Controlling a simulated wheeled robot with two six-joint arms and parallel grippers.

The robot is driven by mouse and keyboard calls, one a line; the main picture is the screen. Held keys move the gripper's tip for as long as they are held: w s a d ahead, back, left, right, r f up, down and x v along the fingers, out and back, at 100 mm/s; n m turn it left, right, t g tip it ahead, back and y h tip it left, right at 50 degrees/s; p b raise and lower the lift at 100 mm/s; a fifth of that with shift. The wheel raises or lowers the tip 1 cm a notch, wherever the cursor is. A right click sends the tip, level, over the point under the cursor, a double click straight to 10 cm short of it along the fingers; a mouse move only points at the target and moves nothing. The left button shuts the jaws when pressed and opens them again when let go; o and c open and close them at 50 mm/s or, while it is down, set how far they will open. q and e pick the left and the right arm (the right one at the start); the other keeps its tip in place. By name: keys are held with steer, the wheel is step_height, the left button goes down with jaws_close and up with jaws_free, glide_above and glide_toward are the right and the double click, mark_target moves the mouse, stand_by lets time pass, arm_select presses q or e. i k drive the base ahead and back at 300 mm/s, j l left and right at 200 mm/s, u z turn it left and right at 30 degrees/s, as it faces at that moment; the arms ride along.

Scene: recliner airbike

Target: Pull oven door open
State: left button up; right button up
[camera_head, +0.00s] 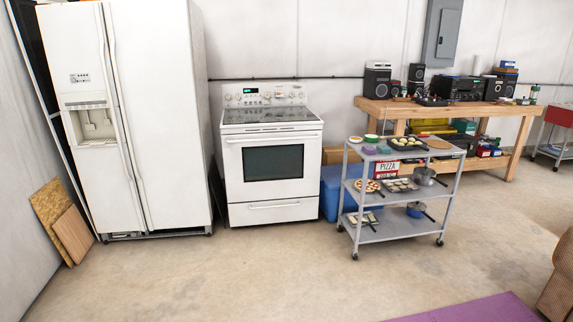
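A white oven (272,155) stands against the back wall, just right of the fridge, in the head view. Its door (235,172) looks shut and has a dark window (273,162). A white bar handle (273,138) runs across the top of the door. A drawer (274,212) sits below the door. The black cooktop and the control panel with a green display are on top. Neither of my grippers shows in this view, and the oven is some way off across the floor.
A white fridge (165,120) stands left of the oven, with wooden boards (60,220) leaning beside it. A grey wheeled cart (393,232) with food and pans stands at the oven's right front, before a blue bin (331,192) and wooden workbench (520,118). The concrete floor (220,275) before the oven is clear.

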mark_target(260, 166)
steer(key=i, duration=3.45)
